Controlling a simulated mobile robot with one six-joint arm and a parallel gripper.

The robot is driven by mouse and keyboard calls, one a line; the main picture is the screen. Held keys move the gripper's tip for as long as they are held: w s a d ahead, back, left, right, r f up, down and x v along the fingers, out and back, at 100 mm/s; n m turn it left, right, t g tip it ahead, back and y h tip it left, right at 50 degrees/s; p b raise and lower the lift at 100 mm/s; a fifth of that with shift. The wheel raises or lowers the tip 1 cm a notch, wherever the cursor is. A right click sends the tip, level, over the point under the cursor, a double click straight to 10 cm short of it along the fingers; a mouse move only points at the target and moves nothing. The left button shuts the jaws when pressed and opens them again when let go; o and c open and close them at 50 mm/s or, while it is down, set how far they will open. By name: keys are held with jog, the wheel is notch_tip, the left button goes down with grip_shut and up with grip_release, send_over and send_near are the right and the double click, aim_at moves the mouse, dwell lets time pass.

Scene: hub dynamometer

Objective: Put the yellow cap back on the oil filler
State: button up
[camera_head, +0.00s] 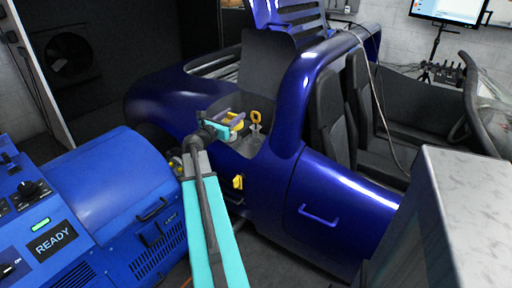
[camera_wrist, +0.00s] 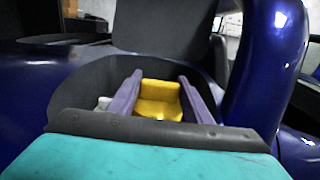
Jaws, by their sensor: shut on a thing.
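My gripper (camera_head: 236,119) is at the end of my arm, over the open bay of the dark blue vehicle. In the wrist view its two purple-grey fingers (camera_wrist: 160,98) are shut on the yellow cap (camera_wrist: 158,100), which sits between them. The cap shows only in part in the head view (camera_head: 236,125), held above the bay. I cannot make out the oil filler for sure; the gripper and cap cover part of the bay.
A yellow loop handle (camera_head: 256,116) stands just right of my gripper in the bay. The blue vehicle body (camera_head: 290,120) rises close on the right. A blue machine (camera_head: 100,185) stands at left.

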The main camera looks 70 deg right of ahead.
jog(key=s+d+m+g, duration=0.1)
jog(key=s+d, duration=0.4)
jog(key=s, duration=0.3)
jog(key=shift+r+b, duration=0.2)
jog(key=shift+b, duration=0.15)
jog(key=shift+f, duration=0.1)
notch_tip(320, 180, down, 6)
jog(key=shift+b, duration=0.3)
jog(key=shift+f, duration=0.1)
notch_tip(320, 180, down, 4)
jog(key=shift+r, duration=0.2)
jog(key=shift+a+f+b, duration=0.1)
jog(key=shift+f+b, duration=0.5)
jog(key=o, duration=1.1)
